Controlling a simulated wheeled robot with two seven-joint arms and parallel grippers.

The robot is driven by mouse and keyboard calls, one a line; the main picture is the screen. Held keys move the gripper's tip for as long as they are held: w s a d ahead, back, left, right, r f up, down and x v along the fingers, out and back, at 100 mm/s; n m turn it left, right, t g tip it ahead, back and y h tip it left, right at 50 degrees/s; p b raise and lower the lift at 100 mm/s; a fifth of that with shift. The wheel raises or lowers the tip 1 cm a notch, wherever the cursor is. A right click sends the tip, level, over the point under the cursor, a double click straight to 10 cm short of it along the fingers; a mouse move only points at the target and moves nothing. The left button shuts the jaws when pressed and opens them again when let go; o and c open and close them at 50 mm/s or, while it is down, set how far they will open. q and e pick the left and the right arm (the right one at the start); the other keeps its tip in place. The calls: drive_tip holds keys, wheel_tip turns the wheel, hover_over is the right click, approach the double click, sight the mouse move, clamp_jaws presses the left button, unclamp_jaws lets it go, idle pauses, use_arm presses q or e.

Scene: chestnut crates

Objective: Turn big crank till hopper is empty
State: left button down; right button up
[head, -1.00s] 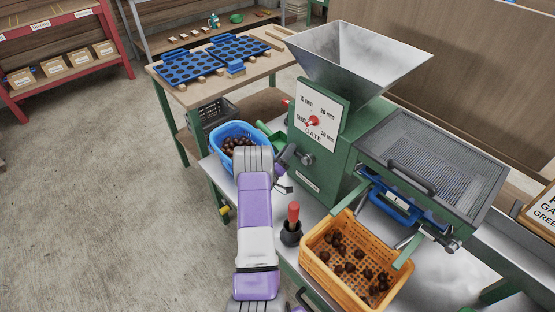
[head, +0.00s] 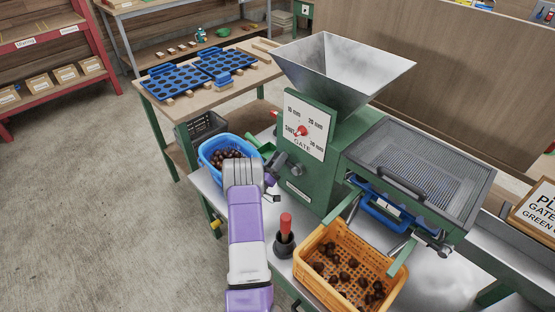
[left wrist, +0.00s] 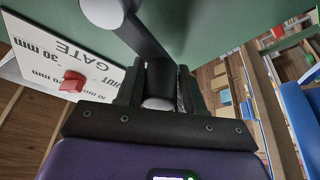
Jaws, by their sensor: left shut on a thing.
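The grey metal hopper (head: 345,75) stands on top of the green machine (head: 325,185). I see no chestnuts on its visible inner walls; its bottom is hidden. The big crank's hub shows on the machine's front (head: 297,169). In the left wrist view the crank's dark arm (left wrist: 148,42) runs from the hub to a grey grip (left wrist: 158,102) between my fingers. My left gripper (head: 271,180) is shut on this crank handle, close to the machine's front. The gate dial (head: 303,130) has a red knob, also seen in the left wrist view (left wrist: 73,82). My right gripper is out of view.
A blue crate (head: 203,152) with chestnuts stands left of the machine. An orange crate (head: 310,252) with several chestnuts is at the front, beside a red-handled lever (head: 285,225). A mesh-topped tray (head: 425,165) is on the right. Blue seed trays lie on the table (head: 263,70) behind.

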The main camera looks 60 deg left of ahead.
use_arm(q)
drive_tip(key=c, duration=0.8)
unclamp_jaws()
drive_tip(key=shift+w+d+f, duration=0.1)
drive_tip(key=shift+w+d, duration=0.05)
drive_tip(key=shift+s+f, duration=0.1)
drive_tip(key=shift+s, duration=0.35)
drive_tip(key=p+v, duration=0.1)
drive_tip(key=v, duration=0.5)
drive_tip(key=shift+s+d+f, duration=0.1)
drive_tip(key=shift+s+d, duration=0.1)
drive_tip(key=shift+s, duration=0.15)
